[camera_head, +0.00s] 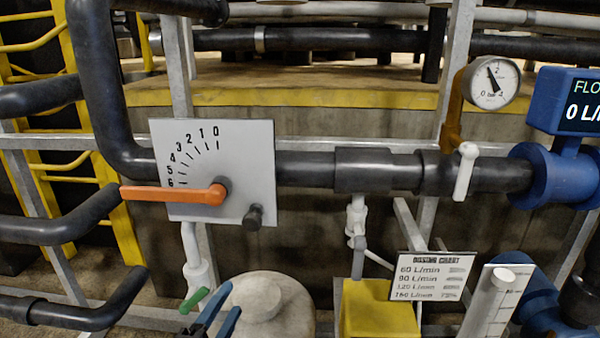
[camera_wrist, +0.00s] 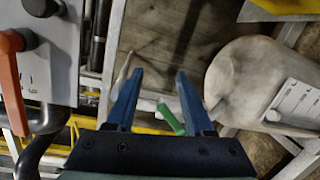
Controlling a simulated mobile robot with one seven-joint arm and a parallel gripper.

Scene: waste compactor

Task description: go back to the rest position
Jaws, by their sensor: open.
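My gripper (camera_head: 216,312) shows its blue fingers at the bottom of the head view, in front of the pale rounded tank (camera_head: 270,300). In the wrist view my gripper (camera_wrist: 157,88) is open, with nothing held between its fingers. A small green handle (camera_head: 194,300) is just left of the fingers in the head view. In the wrist view the green handle (camera_wrist: 171,119) appears between the fingers, closer to the right one; I cannot tell how far below them it is.
An orange lever (camera_head: 165,193) on a numbered plate (camera_head: 245,160) points left, near 6. Dark pipes (camera_head: 305,168), a pressure gauge (camera_head: 491,83), a blue flow meter (camera_head: 565,170), a dosing chart (camera_head: 433,277) and a yellow box (camera_head: 380,312) stand around. Dark bent bars (camera_head: 50,225) are at left.

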